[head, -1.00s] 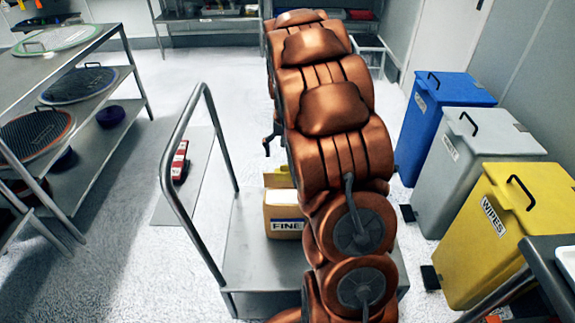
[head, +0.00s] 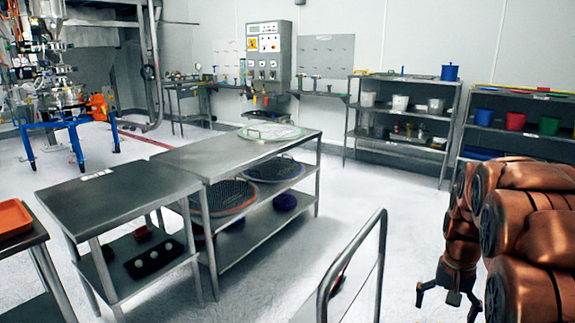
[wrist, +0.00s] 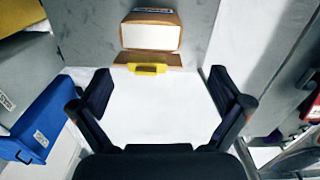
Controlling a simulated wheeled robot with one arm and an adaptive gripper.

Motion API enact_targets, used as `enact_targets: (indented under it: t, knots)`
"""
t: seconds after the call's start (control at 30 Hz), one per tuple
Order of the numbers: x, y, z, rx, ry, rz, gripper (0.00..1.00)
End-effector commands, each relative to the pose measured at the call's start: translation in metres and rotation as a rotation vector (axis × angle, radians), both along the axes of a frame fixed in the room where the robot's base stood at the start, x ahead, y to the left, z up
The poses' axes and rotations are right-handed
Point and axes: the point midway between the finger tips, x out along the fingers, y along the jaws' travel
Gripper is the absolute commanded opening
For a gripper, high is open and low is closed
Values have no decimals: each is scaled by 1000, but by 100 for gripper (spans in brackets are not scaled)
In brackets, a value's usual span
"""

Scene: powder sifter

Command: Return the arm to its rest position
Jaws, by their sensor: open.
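My gripper (head: 449,297) hangs at the lower right of the head view, at the end of my copper-coloured arm, with its fingers pointing down. In the wrist view my gripper (wrist: 159,82) has its two dark fingers spread wide, with nothing between them. Beyond the fingertips is an open cardboard box (wrist: 151,58) with a white inside or contents. A small yellow piece (wrist: 147,69) lies at its near flap. The gripper is apart from both. Part of my arm is cut off by the right edge of the head view.
A cart's rail (head: 381,255) rises left of my arm. Steel tables (head: 165,158) hold sieves on a lower shelf. Shelves with pots (head: 402,83) stand at the back wall. A blue bin (wrist: 45,130) shows in the wrist view. Open floor lies between tables and shelves.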

Motion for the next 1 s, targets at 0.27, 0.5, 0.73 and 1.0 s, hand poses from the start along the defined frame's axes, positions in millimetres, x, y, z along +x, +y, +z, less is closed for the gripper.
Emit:
enact_targets:
  t: [0.27,0.5,0.73,1.0]
  knots:
    - [-55,61,13,19,43,111,100]
    - [-108,104,16,37,84,213,100]
    - [-163,138,16,51,121,317,100]
    - [-229,167,8,67,171,445,100]
